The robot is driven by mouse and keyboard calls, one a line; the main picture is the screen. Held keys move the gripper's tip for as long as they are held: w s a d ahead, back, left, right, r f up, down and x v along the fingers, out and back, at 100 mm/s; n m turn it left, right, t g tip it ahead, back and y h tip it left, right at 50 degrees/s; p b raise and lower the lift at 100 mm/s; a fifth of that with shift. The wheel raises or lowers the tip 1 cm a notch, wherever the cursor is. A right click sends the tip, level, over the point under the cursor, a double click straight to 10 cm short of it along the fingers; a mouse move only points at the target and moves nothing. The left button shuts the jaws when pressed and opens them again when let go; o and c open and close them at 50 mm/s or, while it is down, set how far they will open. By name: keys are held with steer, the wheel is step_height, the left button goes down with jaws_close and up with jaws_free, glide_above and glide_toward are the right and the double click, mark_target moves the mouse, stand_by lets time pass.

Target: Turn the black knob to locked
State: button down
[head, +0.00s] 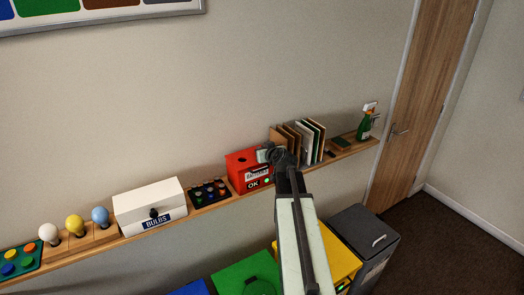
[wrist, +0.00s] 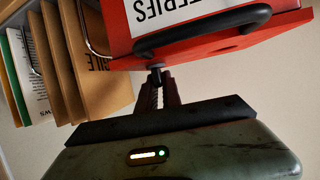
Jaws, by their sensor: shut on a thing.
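The red battery box (head: 238,177) stands on the wall shelf, with a white label, an OK sign and a green light on its front. It fills the top of the wrist view (wrist: 225,53), its lettering upside down. My gripper (head: 266,155) is at the box's upper right. In the wrist view my gripper (wrist: 156,80) is shut on a small black knob (wrist: 155,67) at the red edge.
Books and folders (head: 309,139) stand close on the right of the red box. A dark tray of batteries (head: 208,194) and a white BULBS box (head: 148,198) with its own black knob are on the left. Bins stand below the shelf. A spray bottle (head: 365,124) stands far right.

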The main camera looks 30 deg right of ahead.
steer(key=shift+f+n+y, duration=0.1)
steer(key=shift+n+y, duration=1)
steer(key=shift+a+y, duration=0.1)
steer(key=shift+y, duration=0.2)
steer(key=c, duration=1.5)
jaws_free()
steer(key=p+v, duration=0.3)
steer(key=v, duration=0.4)
steer(key=shift+s, duration=0.4)
